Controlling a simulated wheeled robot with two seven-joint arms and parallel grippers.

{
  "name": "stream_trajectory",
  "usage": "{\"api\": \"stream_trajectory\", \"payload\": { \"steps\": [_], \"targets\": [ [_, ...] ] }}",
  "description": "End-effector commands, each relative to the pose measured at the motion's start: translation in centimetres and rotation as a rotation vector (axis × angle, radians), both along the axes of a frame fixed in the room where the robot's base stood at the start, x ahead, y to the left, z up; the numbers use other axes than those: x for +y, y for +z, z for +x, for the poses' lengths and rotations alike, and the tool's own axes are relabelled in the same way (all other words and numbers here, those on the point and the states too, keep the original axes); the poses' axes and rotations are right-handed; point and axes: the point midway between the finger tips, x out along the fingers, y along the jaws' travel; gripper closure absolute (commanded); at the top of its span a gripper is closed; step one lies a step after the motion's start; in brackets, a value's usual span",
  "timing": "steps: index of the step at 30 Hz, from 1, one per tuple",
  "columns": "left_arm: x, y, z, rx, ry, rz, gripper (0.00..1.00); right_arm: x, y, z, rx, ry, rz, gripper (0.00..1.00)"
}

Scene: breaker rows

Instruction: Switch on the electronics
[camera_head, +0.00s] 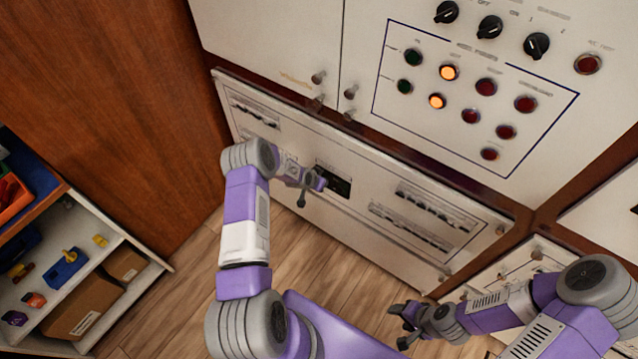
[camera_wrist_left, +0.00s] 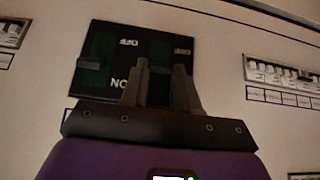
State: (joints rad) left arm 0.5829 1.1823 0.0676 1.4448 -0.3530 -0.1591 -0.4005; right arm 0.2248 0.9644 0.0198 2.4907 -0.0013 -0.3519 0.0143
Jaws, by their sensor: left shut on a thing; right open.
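A white lower panel with breaker rows runs across the middle of the head view (camera_head: 370,235). A small black switch box (camera_head: 340,184) sits near its middle. In the left wrist view the black box (camera_wrist_left: 118,52) has two dark green switches, each with a handle. My left gripper (camera_head: 312,187) is at the box. In the left wrist view its fingers (camera_wrist_left: 160,85) are shut around the right-hand handle (camera_wrist_left: 160,68); the left-hand handle (camera_wrist_left: 90,64) is free. The box's lower part is hidden by the gripper. My right gripper (camera_head: 402,326) is open and empty, low and right.
Breaker rows (camera_head: 412,228) lie right of the box, and others (camera_head: 256,118) left. Above is a panel with black knobs (camera_head: 489,27) and lamps; two lamps (camera_head: 449,72) glow orange. A shelf (camera_head: 150,272) with boxes stands left. Wooden floor (camera_head: 345,287) lies below.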

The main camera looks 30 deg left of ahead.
Motion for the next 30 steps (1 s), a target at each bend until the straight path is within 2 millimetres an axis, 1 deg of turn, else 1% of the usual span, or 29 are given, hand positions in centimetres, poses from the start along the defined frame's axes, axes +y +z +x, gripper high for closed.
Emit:
{"api": "stream_trajectory", "payload": {
  "steps": [3, 11, 27, 28, 30],
  "targets": [
    [0.0, 0.26, 0.4, 0.065, -0.001, 0.008, 1.0, -0.01, -0.58, -0.01, 0.0, 0.0, 0.0, 0.45],
    [0.01, 0.59, 0.61, 0.156, 0.0, 0.014, 1.0, 0.0, -1.13, -0.01, 0.0, 0.0, 0.0, 0.45],
    [0.01, 0.7, 0.62, 0.18, 0.0, 0.014, 1.0, 0.0, -1.21, 0.0, 0.0, 0.0, 0.0, 0.45],
    [0.01, 0.7, 0.62, 0.18, 0.0, 0.014, 0.67, 0.0, -1.21, 0.0, 0.0, 0.0, 0.0, 0.45],
    [0.0, 0.69, 0.63, 0.18, 0.0, 0.014, 0.56, 0.0, -1.21, 0.0, 0.0, 0.0, 0.0, 0.45]
  ]
}}
